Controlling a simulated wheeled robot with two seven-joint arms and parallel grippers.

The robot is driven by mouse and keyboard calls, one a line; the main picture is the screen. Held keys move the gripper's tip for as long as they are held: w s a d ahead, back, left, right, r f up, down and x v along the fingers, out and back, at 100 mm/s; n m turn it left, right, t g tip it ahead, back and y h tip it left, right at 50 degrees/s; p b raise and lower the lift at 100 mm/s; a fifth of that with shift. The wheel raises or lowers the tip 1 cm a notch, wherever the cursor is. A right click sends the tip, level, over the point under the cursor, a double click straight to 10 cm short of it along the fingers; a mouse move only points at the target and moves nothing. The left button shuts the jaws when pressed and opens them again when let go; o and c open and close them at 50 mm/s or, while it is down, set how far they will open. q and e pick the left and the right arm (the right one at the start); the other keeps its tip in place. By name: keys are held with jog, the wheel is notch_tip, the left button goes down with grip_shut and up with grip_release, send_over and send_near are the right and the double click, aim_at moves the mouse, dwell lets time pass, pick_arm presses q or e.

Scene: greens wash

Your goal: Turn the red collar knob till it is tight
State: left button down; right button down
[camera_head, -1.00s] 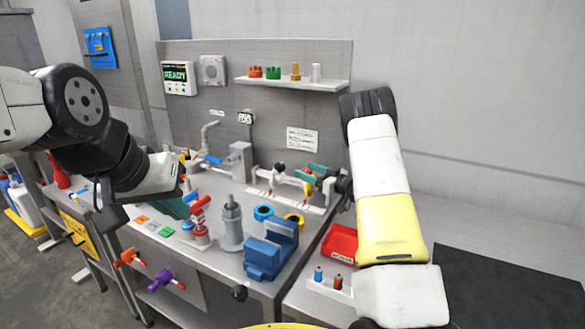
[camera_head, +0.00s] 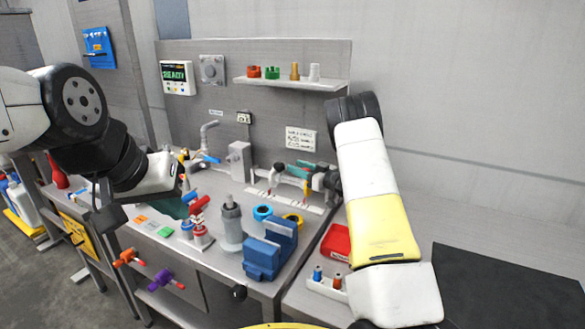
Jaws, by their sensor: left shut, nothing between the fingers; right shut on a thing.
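A pipe fixture (camera_head: 283,167) stands at the back right of the bench, with white and teal parts. A small red part (camera_head: 305,187), which looks like the red collar knob, shows at its right end. My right gripper (camera_head: 311,180) is at that end, shut on it; the fingers are small and partly hidden, so the exact contact is unclear. My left gripper (camera_head: 183,187) is shut and empty over the bench's left part, apart from the fixture. Its fingertips are hard to make out.
A blue vise (camera_head: 268,252), a grey cylinder (camera_head: 231,228) and red-topped valves (camera_head: 201,230) stand along the front. A red bin (camera_head: 335,243) and a small spool rack (camera_head: 325,285) lie beside my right arm. A shelf (camera_head: 290,84) hangs behind.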

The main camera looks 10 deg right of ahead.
jog(key=shift+s+n+g+y, duration=0.1)
jog(key=shift+n+g+y, duration=0.9)
jog(key=shift+g+y, duration=0.15)
jog(key=shift+s+a+n+g+y, duration=0.2)
jog(key=shift+n+g+y, duration=0.45)
jog(key=shift+g, duration=0.3)
jog(key=shift+s+a+n+g+y, duration=0.15)
jog(key=shift+n+g+y, duration=0.25)
jog(key=shift+n+g, duration=0.45)
jog(key=c, duration=0.9)
grip_release()
jog(key=shift+v, duration=3.95)
